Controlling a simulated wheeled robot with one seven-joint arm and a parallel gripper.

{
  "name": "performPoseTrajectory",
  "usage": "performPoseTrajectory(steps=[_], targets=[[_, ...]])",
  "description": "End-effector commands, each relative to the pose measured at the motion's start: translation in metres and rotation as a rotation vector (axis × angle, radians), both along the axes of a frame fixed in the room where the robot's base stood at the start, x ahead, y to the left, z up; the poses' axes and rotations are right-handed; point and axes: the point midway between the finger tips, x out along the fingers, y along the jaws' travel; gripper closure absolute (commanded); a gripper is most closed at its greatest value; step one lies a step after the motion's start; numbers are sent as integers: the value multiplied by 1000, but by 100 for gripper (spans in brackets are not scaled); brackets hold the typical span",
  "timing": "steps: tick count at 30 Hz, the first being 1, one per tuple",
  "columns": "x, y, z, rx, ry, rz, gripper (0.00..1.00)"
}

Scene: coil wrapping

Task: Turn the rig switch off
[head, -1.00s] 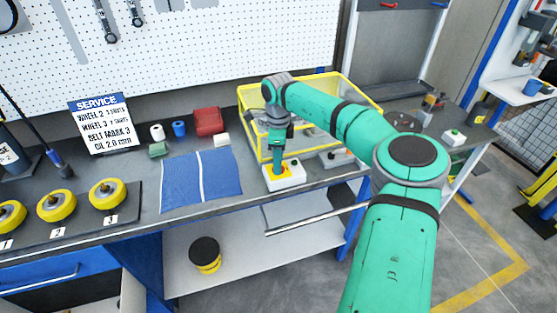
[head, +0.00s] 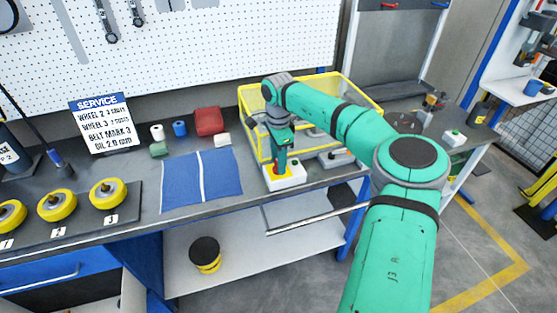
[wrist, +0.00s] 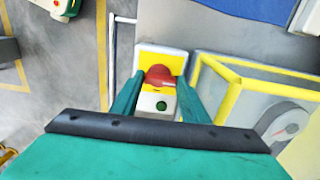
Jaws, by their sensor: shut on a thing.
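The rig switch (head: 291,179) is a white box with a yellow face, near the front edge of the bench in the head view. In the wrist view the switch (wrist: 160,57) shows a red knob (wrist: 159,77) and, nearer to my gripper, a small green button (wrist: 161,105). My gripper (head: 278,167) points down onto the switch, its fingers at the red knob. In the wrist view the gripper (wrist: 159,84) has one finger on each side of the knob and is shut on it. The fingers partly hide the switch in the head view.
A yellow-framed bin (head: 251,106) stands close behind the switch. A blue mat (head: 181,184) lies to its left. Yellow wheels (head: 107,193) sit on a dark board at the far left. Another box with a green button (head: 454,137) stands on the bench to the right.

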Motion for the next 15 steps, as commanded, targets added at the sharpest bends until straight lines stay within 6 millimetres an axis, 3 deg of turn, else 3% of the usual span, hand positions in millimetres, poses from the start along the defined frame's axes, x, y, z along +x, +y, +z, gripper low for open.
performPoseTrajectory(steps=[6,7,9,15], targets=[[0,0,0,-1,1,1,82],[0,0,0,-1,1,1,57],[0,0,0,-1,0,0,41],[0,0,0,0,0,0,41]])
